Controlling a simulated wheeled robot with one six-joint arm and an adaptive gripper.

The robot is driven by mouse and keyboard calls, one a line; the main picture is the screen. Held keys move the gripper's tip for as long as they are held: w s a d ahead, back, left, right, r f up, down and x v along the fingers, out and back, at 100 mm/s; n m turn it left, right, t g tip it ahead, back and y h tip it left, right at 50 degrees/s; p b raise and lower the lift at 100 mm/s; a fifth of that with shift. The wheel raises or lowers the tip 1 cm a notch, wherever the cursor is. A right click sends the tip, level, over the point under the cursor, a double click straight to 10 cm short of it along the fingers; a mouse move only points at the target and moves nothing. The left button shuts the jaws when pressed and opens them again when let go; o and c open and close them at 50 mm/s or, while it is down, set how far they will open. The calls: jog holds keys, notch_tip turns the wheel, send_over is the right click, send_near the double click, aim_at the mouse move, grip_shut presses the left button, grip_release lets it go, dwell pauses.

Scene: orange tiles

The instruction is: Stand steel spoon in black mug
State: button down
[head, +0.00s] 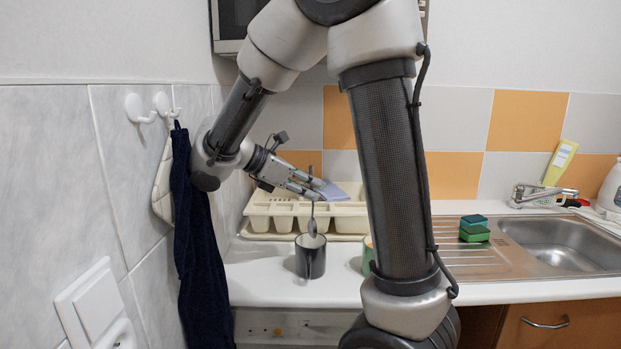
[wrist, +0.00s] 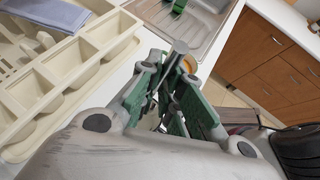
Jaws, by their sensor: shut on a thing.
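The black mug (head: 310,262) stands upright on the white counter, near its front edge, with a pale inside. My gripper (head: 312,187) is above it, reaching in from the left, and is shut on the steel spoon (head: 312,226). The spoon hangs about upright, bowl down, over the mug's mouth. I cannot tell whether the bowl's tip is just above the rim or slightly inside. In the wrist view the green-padded fingers (wrist: 171,95) close around the spoon, whose grey handle end (wrist: 179,47) sticks out beyond them. The black mug is mostly hidden there.
A cream cutlery tray (head: 258,222) lies behind the mug, with a bluish cloth-like item (head: 333,192) on it. Another cup (head: 367,255) is partly behind my arm. Sponges (head: 474,229) rest beside the sink (head: 560,243). A dark towel (head: 198,250) hangs left.

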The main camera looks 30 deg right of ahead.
jog(key=shift+f, duration=3.7)
jog(key=c, duration=1.5)
grip_release()
notch_tip(320, 180, up, 10)
